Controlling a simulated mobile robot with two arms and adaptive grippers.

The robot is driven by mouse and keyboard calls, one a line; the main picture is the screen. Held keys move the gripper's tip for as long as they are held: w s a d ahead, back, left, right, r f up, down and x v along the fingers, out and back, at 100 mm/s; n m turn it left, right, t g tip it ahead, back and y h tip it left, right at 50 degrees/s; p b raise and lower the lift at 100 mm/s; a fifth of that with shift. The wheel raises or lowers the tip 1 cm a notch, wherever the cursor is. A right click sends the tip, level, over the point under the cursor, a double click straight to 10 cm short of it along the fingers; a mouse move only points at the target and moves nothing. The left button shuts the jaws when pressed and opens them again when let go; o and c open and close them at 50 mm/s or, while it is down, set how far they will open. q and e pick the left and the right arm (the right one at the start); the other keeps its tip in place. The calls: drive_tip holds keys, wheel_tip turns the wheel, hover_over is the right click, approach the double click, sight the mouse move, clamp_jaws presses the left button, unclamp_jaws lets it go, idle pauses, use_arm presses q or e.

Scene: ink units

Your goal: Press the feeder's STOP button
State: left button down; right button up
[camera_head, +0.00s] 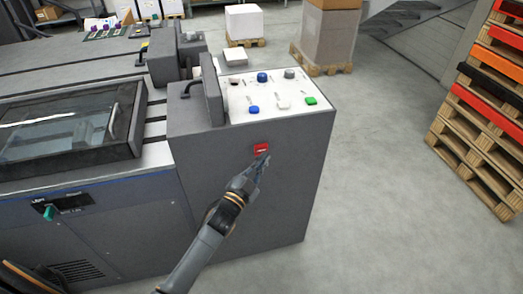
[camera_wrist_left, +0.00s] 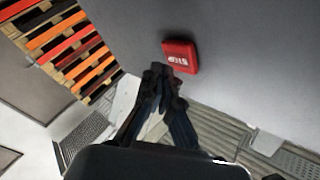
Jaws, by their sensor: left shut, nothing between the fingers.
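The red STOP button (camera_head: 261,148) is on the front face of the grey feeder cabinet (camera_head: 270,190), below its white control panel. In the left wrist view the red button (camera_wrist_left: 180,55) shows white lettering and stands out from the grey wall. My left gripper (camera_head: 263,163) is just below the button in the head view, with its fingers shut and empty. In the left wrist view the fingertips (camera_wrist_left: 163,72) are close beside the button's lower edge. I cannot tell whether they touch it. My right gripper is not in view.
The panel on top carries blue (camera_head: 253,109), white (camera_head: 283,103) and green (camera_head: 310,101) buttons. A glass-covered machine section (camera_head: 60,125) is at the left. Stacked pallets (camera_head: 485,110) stand at the right. The floor (camera_head: 380,150) between is clear.

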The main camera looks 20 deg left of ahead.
use_arm(q)
drive_tip(key=shift+w, duration=0.1)
drive_tip(key=shift+w+a, duration=0.5)
drive_tip(key=shift+w, duration=0.1)
idle(0.9)
drive_tip(key=shift+r, duration=0.1)
drive_tip(key=shift+s+d, duration=0.5)
drive_tip(key=shift+s, duration=0.25)
drive_tip(key=s+d+p, duration=0.1)
drive_tip(key=s, duration=0.1)
drive_tip(key=s+d+p, duration=0.1)
drive_tip(key=s, duration=0.1)
drive_tip(key=shift+d, duration=0.4)
drive_tip(key=shift+f, duration=0.2)
idle(0.5)
